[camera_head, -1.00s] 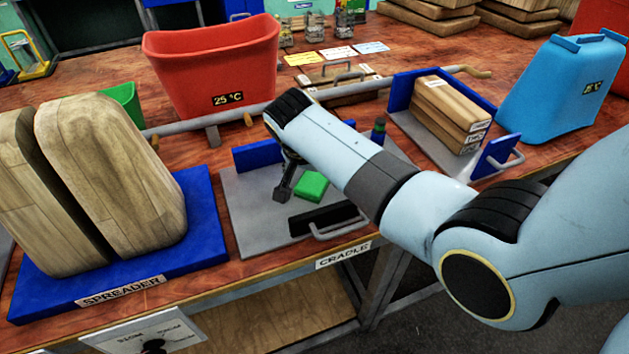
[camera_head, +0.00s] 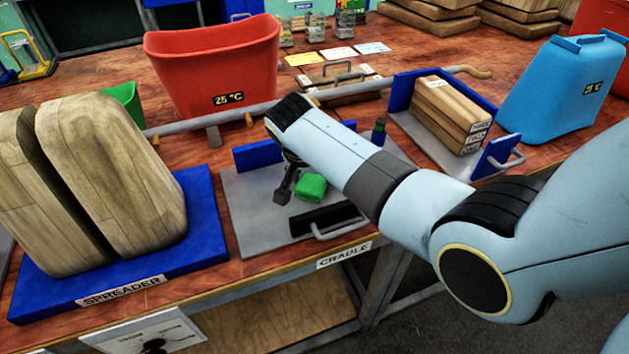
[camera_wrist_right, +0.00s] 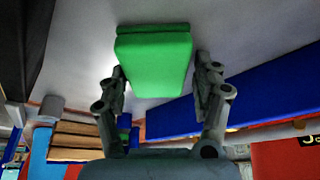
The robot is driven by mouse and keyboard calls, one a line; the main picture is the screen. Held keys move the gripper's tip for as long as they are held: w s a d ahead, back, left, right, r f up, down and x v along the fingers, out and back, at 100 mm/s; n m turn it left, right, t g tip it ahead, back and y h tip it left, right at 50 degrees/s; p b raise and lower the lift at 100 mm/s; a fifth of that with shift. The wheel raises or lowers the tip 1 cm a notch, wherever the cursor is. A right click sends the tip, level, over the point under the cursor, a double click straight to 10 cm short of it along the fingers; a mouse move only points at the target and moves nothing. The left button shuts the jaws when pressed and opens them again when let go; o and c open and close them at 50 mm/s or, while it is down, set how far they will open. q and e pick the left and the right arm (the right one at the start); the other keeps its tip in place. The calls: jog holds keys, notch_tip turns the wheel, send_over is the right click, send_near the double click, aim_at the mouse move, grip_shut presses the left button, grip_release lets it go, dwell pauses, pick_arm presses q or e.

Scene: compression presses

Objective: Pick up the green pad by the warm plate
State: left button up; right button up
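The green pad (camera_head: 311,187) is over the grey cradle tray (camera_head: 240,200), close to its surface. In the right wrist view the pad (camera_wrist_right: 153,62) sits between the two fingers of my right gripper (camera_wrist_right: 159,75), which lie close along its sides. The gripper appears shut on it, though a thin gap may show at one finger. In the head view my right gripper (camera_head: 286,190) points down beside the pad, partly hidden by my forearm. No plate is clearly marked as warm. My left gripper is not in view.
A black bar (camera_head: 322,218) and a handle lie at the tray's front. A blue block (camera_head: 257,156) stands at its back. Wooden spreader blocks (camera_head: 110,170) are left. A red 25 °C bin (camera_head: 215,65) stands behind. Boxes in a rack (camera_head: 450,115) and a blue bin (camera_head: 562,90) are right.

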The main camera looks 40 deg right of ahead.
jog(key=shift+s+f, duration=0.15)
jog(key=shift+s, duration=0.1)
jog(key=c, duration=0.3)
jog(key=shift+s+d, duration=0.1)
jog(key=shift+c, duration=0.5)
jog(key=shift+d+r, duration=0.1)
jog(key=shift+r, duration=0.4)
notch_tip(320, 180, up, 4)
jog(key=shift+f, duration=0.2)
jog(key=s+r, duration=0.2)
jog(key=s, duration=0.1)
jog(key=s+d+r, duration=0.1)
jog(key=s+r, duration=0.1)
jog(key=s, duration=0.2)
jog(key=s+r+p, duration=0.1)
jog(key=s+r, duration=0.2)
jog(key=s, duration=0.1)
jog(key=shift+s+d, duration=0.1)
jog(key=shift+d, duration=0.1)
